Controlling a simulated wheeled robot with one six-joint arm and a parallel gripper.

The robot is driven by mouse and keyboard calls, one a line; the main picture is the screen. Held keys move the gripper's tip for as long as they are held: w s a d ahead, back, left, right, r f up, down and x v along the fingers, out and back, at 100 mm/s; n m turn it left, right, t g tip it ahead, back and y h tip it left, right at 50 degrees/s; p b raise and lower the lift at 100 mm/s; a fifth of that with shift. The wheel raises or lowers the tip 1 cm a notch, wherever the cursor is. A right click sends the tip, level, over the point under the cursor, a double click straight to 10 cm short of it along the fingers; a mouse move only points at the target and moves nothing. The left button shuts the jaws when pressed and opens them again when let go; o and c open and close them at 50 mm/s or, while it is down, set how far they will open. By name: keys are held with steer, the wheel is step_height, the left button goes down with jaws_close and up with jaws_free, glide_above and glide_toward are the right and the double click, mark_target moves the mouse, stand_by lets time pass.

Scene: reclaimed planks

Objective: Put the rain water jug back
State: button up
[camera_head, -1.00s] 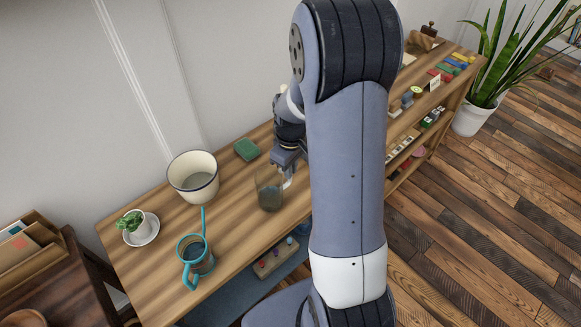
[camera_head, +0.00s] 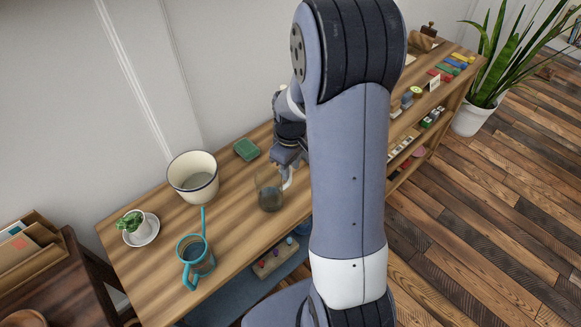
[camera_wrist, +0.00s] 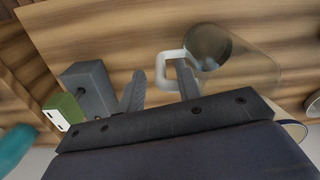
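A clear glass jug (camera_head: 269,199) with a white handle and dark-looking contents low inside stands upright on the wooden bench top (camera_head: 232,215). In the wrist view the jug (camera_wrist: 212,47) is at upper right, its white handle (camera_wrist: 161,68) pointing toward my gripper. My gripper (camera_wrist: 160,84) is open. The handle shows between the two fingers, nearer the right one; I cannot tell whether they touch. In the head view my gripper (camera_head: 287,165) is at the handle side, partly hidden by my arm.
A cream pot (camera_head: 193,168) with a dark rim, a teal watering can (camera_head: 197,264), a small plant (camera_head: 131,221) on a saucer and a green dish (camera_head: 247,149) share the bench. A grey block (camera_wrist: 88,84) and green block (camera_wrist: 63,110) lie left of my fingers in the wrist view.

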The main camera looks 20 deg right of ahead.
step_height(320, 180, up, 11)
steer(key=shift+r, duration=0.2)
stand_by(0.3)
step_height(320, 180, down, 12)
steer(key=shift+s, duration=0.1)
steer(key=shift+r, duration=1.45)
